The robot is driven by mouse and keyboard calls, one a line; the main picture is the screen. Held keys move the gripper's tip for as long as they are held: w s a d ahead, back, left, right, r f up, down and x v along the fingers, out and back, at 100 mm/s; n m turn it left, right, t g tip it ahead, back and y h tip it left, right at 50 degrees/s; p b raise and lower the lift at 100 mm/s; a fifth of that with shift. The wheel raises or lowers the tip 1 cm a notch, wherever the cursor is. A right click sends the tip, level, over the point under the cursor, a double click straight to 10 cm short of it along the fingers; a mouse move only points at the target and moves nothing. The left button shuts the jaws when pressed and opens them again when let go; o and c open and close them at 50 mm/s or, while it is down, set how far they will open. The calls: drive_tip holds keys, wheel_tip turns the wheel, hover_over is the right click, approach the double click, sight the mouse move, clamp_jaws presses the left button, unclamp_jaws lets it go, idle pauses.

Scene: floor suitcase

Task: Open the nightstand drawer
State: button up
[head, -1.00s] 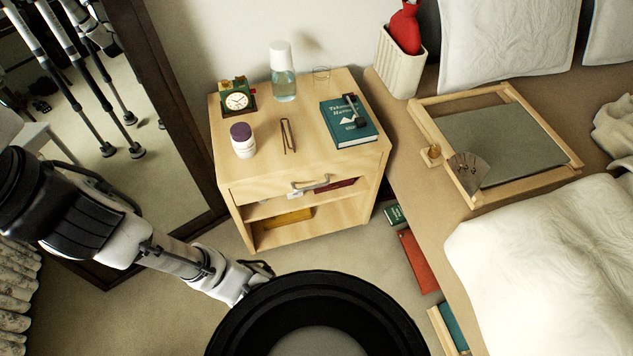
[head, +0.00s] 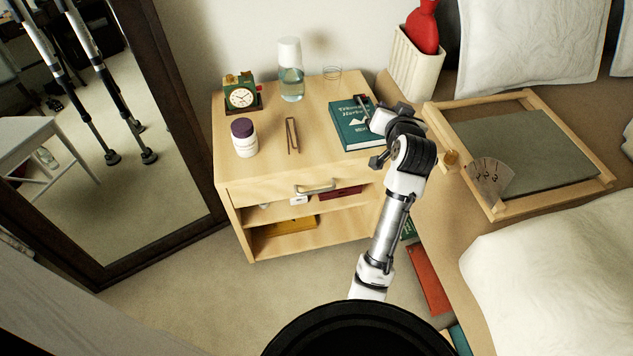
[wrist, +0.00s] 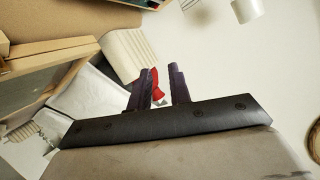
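The light wood nightstand (head: 270,165) stands against the wall beside the bed. Its drawer (head: 262,190) is at the top of the front and looks shut, with a silver bar handle (head: 315,187) in the middle. My gripper (head: 382,122) is in front of the nightstand top's right side in the head view, to the right of and higher than the handle, and apart from it. In the wrist view my gripper (wrist: 161,78) has its two dark fingers apart with nothing held. The handle is not seen in the wrist view.
A clock (head: 240,95), a purple-capped bottle (head: 244,138), a glass bottle (head: 290,72) and a green book (head: 350,125) stand or lie on top. The bed (head: 445,210) is close on the right, a mirror (head: 120,130) on the left. Floor in front (head: 200,285) is clear.

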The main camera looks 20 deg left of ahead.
drive_tip(key=s+f+m+g+y, duration=0.25)
drive_tip(key=f+g, duration=0.25)
drive_tip(key=f, duration=1.1)
drive_tip(key=m+g+y, duration=0.2)
drive_tip(key=g+y, duration=0.3)
drive_tip(key=y, duration=0.4)
approach(313, 191)
drive_tip(key=shift+h, duration=0.25)
drive_tip(key=x, duration=1)
drive_tip(key=shift+f+p, duration=0.1)
drive_tip(key=shift+p, duration=0.25)
clamp_jaws()
